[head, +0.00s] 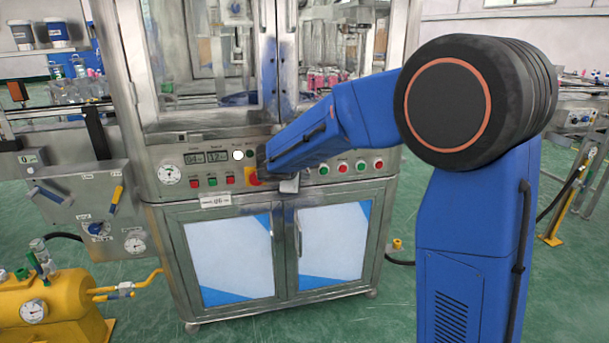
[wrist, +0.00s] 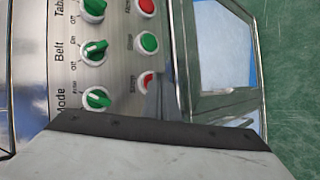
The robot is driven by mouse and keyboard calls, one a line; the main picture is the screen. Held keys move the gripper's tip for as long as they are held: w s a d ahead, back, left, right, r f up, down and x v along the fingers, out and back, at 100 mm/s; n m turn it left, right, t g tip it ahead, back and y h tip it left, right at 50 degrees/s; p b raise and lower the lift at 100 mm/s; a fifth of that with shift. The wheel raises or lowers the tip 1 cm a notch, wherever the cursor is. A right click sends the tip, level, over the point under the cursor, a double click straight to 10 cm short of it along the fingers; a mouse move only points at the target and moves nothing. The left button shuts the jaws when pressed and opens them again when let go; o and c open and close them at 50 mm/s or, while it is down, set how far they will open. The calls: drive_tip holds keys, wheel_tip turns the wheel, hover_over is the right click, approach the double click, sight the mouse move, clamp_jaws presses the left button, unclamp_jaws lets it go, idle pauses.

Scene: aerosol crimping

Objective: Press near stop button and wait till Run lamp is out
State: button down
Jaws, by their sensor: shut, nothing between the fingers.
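A red button (wrist: 146,79) on the steel control panel (wrist: 122,62) shows in the wrist view, partly covered by a grey fingertip; its label is too blurred to read surely. My gripper (wrist: 158,97) is shut and empty at this button; I cannot tell whether it touches or presses it. In the head view my gripper (head: 289,185) is low against the panel, right of the yellow-based emergency stop (head: 252,177), and the button is hidden. A white lamp (head: 238,155) looks bright; a dark green lamp (head: 249,154) beside it looks unlit. Their labels are too small to read surely.
A green button (wrist: 149,42) and another red button (wrist: 146,7) sit beside it. Green knobs marked Mode (wrist: 98,99), Belt (wrist: 95,51) and Table (wrist: 94,8) run alongside. The cabinet doors (head: 335,245) are below. Green floor is open in front.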

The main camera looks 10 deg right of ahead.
drive_tip(key=shift+s, duration=0.75)
drive_tip(key=shift+s, duration=0.15)
drive_tip(key=s, duration=0.4)
drive_tip(key=shift+s, duration=0.4)
